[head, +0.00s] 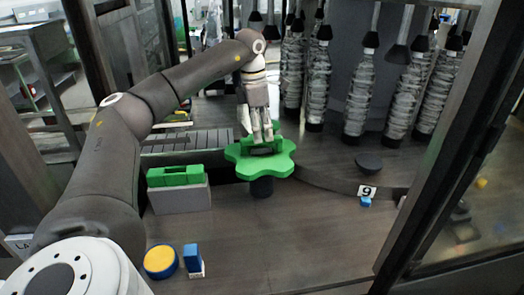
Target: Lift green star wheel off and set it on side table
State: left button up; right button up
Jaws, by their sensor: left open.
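The green star wheel (268,168) sits level on a dark post in the middle of the machine deck. A raised green block stands on top of it. My left gripper (263,138) points down at this block, with its fingers at or around it. The fingers are open; I cannot tell whether they touch the block. My right gripper is not in view. I cannot make out the side table for certain.
A green piece (174,176) rests on a grey block left of the wheel. A yellow round knob (160,261) and a blue switch (192,257) are at the front left. Several bottles (360,95) hang behind.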

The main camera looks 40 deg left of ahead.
aim_at(261, 144)
pick_arm(q)
jog(key=shift+w+a+f+p, duration=0.25)
jog(key=shift+a+f+p, duration=0.2)
jog(key=shift+f, duration=0.35)
notch_tip(261, 144, down, 3)
jog(key=shift+w+f+p, duration=0.1)
jog(key=shift+w+p, duration=0.05)
jog(key=shift+p, duration=0.8)
jog(key=shift+d+f, duration=0.1)
jog(key=shift+f, duration=0.4)
jog(key=shift+w, duration=0.1)
jog(key=shift+f, duration=0.1)
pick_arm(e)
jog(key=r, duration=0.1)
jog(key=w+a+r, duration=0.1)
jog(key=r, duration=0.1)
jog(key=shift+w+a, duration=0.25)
pick_arm(q)
jog(key=shift+c, duration=0.4)
grip_shut()
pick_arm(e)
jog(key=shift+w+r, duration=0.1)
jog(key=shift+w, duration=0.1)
